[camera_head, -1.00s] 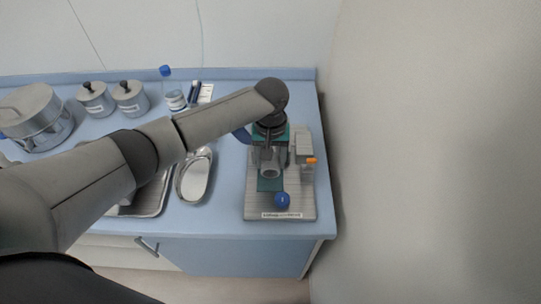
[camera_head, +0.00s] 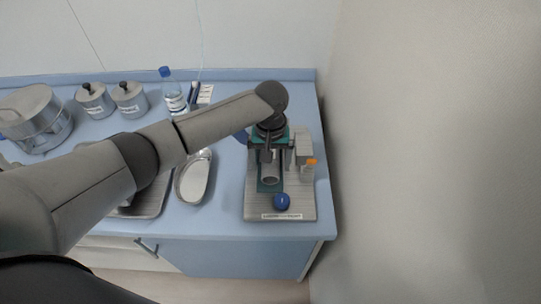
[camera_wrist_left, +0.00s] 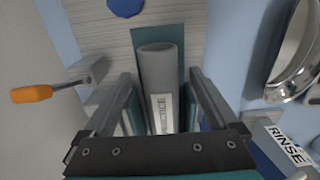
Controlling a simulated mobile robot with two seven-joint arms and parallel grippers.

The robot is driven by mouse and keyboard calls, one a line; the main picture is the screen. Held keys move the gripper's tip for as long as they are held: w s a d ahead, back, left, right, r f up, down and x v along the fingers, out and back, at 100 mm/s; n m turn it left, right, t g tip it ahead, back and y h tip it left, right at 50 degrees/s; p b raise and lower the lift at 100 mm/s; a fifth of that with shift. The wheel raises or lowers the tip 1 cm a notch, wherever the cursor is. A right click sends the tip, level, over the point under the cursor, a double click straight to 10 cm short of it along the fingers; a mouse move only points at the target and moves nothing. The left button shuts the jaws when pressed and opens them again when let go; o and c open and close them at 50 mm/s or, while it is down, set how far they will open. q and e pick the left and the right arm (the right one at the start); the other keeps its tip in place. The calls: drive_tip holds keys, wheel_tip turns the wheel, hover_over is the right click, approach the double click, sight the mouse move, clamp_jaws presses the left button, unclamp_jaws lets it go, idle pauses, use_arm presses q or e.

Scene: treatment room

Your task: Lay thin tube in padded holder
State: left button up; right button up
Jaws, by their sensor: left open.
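A grey tube (camera_head: 270,180) with a PRACTICE label lies on a board with a teal pad (camera_head: 265,187), its open end toward the front. In the left wrist view the tube (camera_wrist_left: 158,72) lies lengthwise over the teal pad (camera_wrist_left: 190,45). My left gripper (camera_head: 268,157) is above the board, pointing down. In the left wrist view its fingers (camera_wrist_left: 160,76) are spread, one on each side of the tube, with gaps between. The tube's far part is hidden by the gripper, so I cannot tell how its rear rests. My right gripper is out of view.
The board (camera_head: 300,205) carries a blue knob (camera_head: 282,202) at the front and an orange-tipped lever (camera_head: 311,161) on the right. A steel dish (camera_head: 193,180), a bottle (camera_head: 175,98), lidded canisters (camera_head: 130,99) and a drum (camera_head: 35,117) stand left. The wall is close on the right.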

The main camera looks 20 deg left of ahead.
use_arm(q)
wheel_tip(320, 180, up, 15)
drive_tip(key=p, duration=0.2)
drive_tip(key=shift+r, duration=0.15)
